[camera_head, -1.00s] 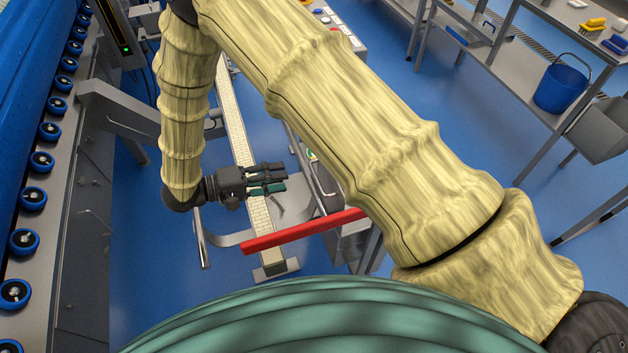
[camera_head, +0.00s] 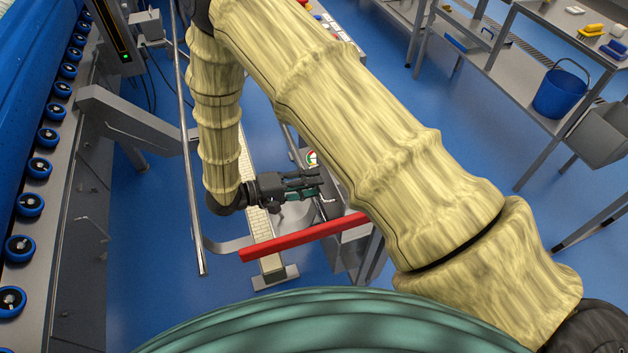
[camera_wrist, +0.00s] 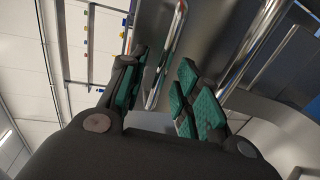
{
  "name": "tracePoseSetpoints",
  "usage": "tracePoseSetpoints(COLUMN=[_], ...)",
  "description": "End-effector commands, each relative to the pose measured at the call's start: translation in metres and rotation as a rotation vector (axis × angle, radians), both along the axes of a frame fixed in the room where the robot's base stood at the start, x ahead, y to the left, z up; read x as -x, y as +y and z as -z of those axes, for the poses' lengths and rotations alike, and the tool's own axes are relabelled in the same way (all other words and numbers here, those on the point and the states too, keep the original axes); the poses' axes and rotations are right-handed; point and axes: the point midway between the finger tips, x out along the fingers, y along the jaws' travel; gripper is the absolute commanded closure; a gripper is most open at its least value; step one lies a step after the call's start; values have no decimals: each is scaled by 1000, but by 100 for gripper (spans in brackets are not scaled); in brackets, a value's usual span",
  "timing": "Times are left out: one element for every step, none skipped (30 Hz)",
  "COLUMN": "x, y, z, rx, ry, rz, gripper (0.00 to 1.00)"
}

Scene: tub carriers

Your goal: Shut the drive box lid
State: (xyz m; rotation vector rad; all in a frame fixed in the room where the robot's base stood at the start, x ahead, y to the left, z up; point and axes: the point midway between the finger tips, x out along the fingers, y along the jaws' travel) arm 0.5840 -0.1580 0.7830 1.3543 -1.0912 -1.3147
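My gripper (camera_head: 312,187) reaches to the right over the white slatted conveyor in the head view. A grey metal box (camera_head: 346,252), seemingly the drive box, stands just right of and below the fingers. It is partly hidden by my arm and a red bar. I cannot make out its lid or how far open it is. In the wrist view a grey metal panel (camera_wrist: 222,35) stands beyond the fingers.
The red bar (camera_head: 300,237) crosses just in front of my gripper. A small round gauge (camera_head: 312,158) lies close behind the fingers.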

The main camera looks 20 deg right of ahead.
Motion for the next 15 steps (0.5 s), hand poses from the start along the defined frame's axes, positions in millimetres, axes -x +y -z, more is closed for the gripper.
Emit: tracePoseSetpoints(x=[0,0,0,0,0,0,0,0,0,0,0,0,0,0,0], y=[-5,-7,-9,-11,-12,-13,-14,-14,-14,-15,-15,-15,-14,-14,-14], z=[0,1,1,2,2,2,2,3,3,3,3,3,3,3,3], rx=[0,0,0,0,0,0,0,0,0,0,0,0,0,0,0], ry=[0,0,0,0,0,0,0,0,0,0,0,1,0,0,0], rz=[1,1,1,1,1,1,1,1,1,1,1,1,1,1,1], gripper=[68,68,68,68,68,68,68,68,68,68,68,68,68,68,68])
